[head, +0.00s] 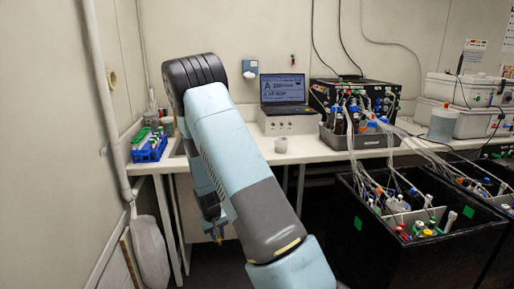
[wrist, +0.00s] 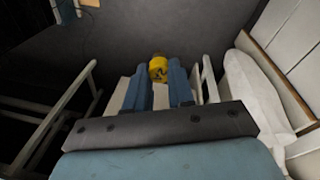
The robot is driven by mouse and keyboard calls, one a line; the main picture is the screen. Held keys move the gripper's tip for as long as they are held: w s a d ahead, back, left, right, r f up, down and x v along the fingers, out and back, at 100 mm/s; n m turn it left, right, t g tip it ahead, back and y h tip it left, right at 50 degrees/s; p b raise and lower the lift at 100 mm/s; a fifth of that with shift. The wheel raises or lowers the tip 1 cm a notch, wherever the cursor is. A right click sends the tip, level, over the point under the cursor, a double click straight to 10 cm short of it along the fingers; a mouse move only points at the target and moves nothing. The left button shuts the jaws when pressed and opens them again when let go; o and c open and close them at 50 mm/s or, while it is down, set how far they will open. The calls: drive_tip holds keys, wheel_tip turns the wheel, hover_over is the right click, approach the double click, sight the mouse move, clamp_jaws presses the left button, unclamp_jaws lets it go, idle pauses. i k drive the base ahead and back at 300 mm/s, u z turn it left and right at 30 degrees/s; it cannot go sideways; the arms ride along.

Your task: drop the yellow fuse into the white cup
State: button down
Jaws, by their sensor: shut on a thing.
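The yellow fuse (wrist: 157,69) is held between the blue fingertips of my gripper (wrist: 159,84) in the wrist view, above the dark floor. My gripper (head: 215,226) hangs low below the bench front in the head view, with a small bit of yellow at its tip. It is shut on the fuse. The small white cup (head: 281,146) stands upright on the bench, in front of the grey box under the laptop. My gripper is lower than the cup and to its left. The inside of the cup is not clear.
The white bench (head: 318,152) runs along the back wall. A blue crate (head: 150,151) stands at its left end, and a grey tray (head: 352,139) with bottles and tubes is right of the cup. A black bin (head: 400,247) stands at the right. A white bag (head: 150,252) hangs left.

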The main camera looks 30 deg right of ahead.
sight(281, 153)
drive_tip(key=u, duration=0.45)
drive_tip(key=i, duration=1.15)
drive_tip(key=z, duration=2.55)
drive_tip(key=k, duration=0.15)
drive_tip(key=u, duration=1.9)
